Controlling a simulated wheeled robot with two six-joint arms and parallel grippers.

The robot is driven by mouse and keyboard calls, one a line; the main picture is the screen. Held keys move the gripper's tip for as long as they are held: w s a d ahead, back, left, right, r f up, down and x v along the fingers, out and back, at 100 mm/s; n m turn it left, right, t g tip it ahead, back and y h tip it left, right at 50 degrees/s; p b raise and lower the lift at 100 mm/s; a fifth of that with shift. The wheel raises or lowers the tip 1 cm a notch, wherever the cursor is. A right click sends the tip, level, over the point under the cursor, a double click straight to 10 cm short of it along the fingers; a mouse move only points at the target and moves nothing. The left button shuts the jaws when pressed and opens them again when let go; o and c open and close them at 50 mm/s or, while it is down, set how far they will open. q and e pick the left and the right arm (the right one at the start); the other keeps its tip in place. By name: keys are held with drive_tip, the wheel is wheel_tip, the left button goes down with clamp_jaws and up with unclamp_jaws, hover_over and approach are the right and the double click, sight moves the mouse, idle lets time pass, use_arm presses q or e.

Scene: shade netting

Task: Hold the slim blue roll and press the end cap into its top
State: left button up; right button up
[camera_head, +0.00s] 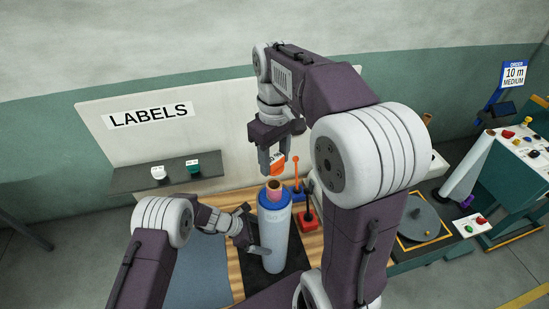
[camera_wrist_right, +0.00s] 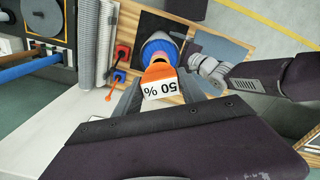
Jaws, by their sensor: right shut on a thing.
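The slim blue roll (camera_head: 275,245) stands upright on a dark mat, its blue top with an open core tube (camera_head: 273,185) facing up. My right gripper (camera_head: 273,165) is above it, shut on an orange end cap (camera_head: 277,157) with a white label. In the right wrist view the cap (camera_wrist_right: 160,82) reads "50 %" and sits between the fingers; the roll (camera_wrist_right: 153,46) is partly hidden behind it. The cap appears just above the core; contact cannot be told. My left gripper (camera_head: 251,231) is at the roll's left side, its fingers apart; whether they clamp it is unclear.
A white board marked LABELS (camera_head: 150,115) rises behind, with a dark shelf (camera_head: 135,181). A round grey plate (camera_head: 420,220) lies right. A control console (camera_head: 520,160) stands far right.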

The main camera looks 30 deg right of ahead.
use_arm(q)
drive_tip(key=x, duration=0.6)
drive_tip(key=shift+d+f, duration=0.2)
drive_tip(key=shift+f, duration=0.05)
drive_tip(key=c, duration=1.9)
drive_tip(key=shift+w+a+f+h, duration=0.15)
drive_tip(key=shift+a+h, duration=0.25)
drive_tip(key=shift+a, duration=0.4)
